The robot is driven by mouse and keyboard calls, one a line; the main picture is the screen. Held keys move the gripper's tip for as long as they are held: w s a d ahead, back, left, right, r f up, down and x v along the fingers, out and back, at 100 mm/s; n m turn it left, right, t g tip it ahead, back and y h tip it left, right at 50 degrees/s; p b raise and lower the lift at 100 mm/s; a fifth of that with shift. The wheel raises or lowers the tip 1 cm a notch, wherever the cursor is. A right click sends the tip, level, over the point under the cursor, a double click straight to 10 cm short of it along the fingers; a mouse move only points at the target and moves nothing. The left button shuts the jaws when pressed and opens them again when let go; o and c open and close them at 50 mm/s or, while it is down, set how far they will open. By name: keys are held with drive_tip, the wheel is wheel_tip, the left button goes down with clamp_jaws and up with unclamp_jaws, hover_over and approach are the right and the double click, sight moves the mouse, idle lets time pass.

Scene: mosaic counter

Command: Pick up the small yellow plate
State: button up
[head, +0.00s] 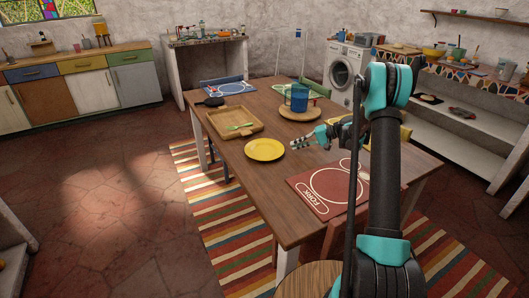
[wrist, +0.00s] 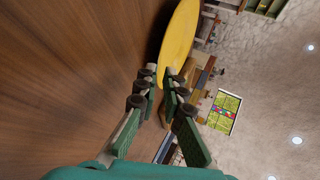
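The small yellow plate (head: 264,149) lies flat on the wooden table (head: 236,158), near its left front side. It also shows in the wrist view (wrist: 180,38), just beyond my fingertips. My gripper (head: 293,143) is just right of the plate, low over the table, with its fingers pointing left toward the rim. In the wrist view my gripper (wrist: 160,72) has its two green-padded fingers apart, with a gap between the tips and nothing held. The right finger overlaps the plate's near rim in the picture; I cannot tell whether they touch.
A wooden tray (head: 214,124) with green cutlery lies behind the plate. A red placemat (head: 309,205) lies at the front right. A black pan (head: 212,101) is at the back left. Bare wood surrounds the plate.

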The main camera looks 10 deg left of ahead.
sight(286, 152)
drive_tip(key=shift+w+x, duration=0.2)
drive_tip(key=shift+x, duration=2.5)
drive_tip(key=shift+f, duration=0.1)
clamp_jaws()
